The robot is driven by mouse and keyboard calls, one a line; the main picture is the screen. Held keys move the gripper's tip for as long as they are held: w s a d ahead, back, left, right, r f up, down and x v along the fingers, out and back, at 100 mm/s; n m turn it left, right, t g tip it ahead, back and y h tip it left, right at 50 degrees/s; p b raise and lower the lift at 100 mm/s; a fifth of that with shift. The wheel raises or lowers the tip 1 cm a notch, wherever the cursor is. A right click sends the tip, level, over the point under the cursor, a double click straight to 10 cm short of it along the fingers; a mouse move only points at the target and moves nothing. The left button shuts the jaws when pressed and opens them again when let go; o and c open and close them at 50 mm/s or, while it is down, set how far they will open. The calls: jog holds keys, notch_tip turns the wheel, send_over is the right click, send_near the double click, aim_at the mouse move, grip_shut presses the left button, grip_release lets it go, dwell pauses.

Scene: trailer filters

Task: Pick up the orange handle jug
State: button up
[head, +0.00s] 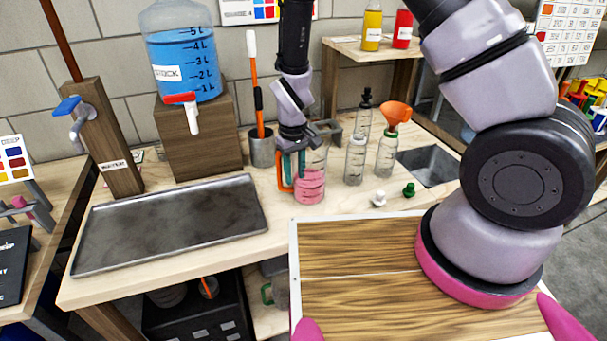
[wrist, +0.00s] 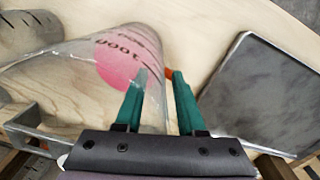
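The clear jug (head: 310,185) stands upright on the wooden bench, with pink liquid low inside. Its orange handle (head: 284,176) is on the left side in the head view. My gripper (head: 295,164) points down at the handle side of the jug. In the wrist view my gripper (wrist: 159,75) has its green fingers apart, with the jug's wall close by the left finger. Most of the handle is hidden there, and contact is unclear.
A grey metal tray (head: 170,222) lies left of the jug. A blue stock dispenser (head: 182,55) stands behind it. A metal cup (head: 262,150) with an orange stick is close behind. Clear bottles (head: 356,160), an orange funnel (head: 396,112) and small stoppers (head: 409,189) stand to the right.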

grip_shut()
dwell(1.4)
